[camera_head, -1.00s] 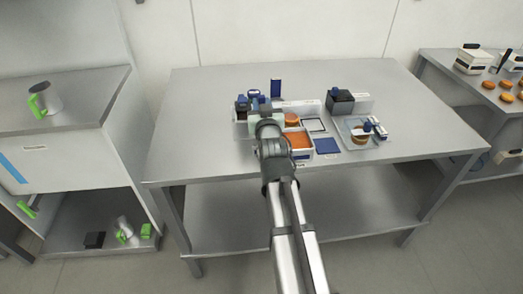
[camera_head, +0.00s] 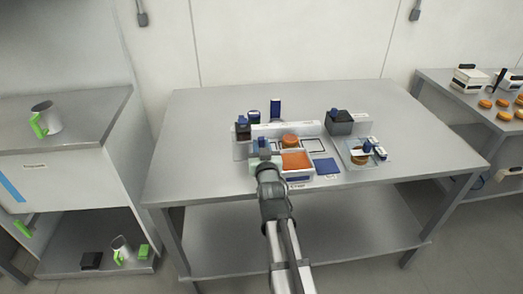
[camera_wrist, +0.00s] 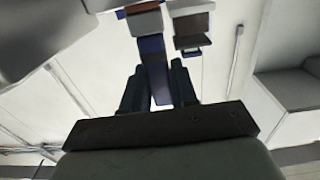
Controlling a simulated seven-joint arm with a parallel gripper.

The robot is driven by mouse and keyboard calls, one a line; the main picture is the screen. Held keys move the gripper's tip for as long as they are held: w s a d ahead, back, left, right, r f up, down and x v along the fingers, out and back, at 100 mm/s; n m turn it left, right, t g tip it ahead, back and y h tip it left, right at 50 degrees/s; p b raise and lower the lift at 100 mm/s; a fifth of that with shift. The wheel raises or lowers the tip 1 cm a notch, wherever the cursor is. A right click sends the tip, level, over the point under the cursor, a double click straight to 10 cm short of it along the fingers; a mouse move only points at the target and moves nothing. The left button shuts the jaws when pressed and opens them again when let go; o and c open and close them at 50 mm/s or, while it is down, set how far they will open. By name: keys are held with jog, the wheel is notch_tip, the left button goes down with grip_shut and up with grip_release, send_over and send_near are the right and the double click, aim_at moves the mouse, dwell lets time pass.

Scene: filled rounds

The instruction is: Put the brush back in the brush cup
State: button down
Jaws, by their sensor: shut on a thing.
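My gripper (camera_head: 264,149) is over the front left of the cluster of items on the steel table, left of the orange-filled tray. In the wrist view, my gripper (camera_wrist: 157,92) is shut on a slim blue piece, which I take to be the brush (camera_wrist: 152,62). Its far end meets a pale block with a brownish edge; I cannot tell whether that is part of it. In the head view the brush is mostly hidden by the gripper. I cannot tell for sure which container is the brush cup; a round blue-topped container (camera_head: 253,117) stands behind the gripper.
A dark, blue-topped box (camera_head: 243,128) stands behind left, a tall blue item (camera_head: 276,109) at the back. The orange-filled tray (camera_head: 284,178), a blue square (camera_head: 326,167) and a dark container (camera_head: 340,122) are to the right. The table's left and far right are clear.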

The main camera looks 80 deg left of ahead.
jog(key=shift+f, duration=0.65)
jog(key=shift+f, duration=0.15)
jog(key=c, duration=0.9)
grip_release()
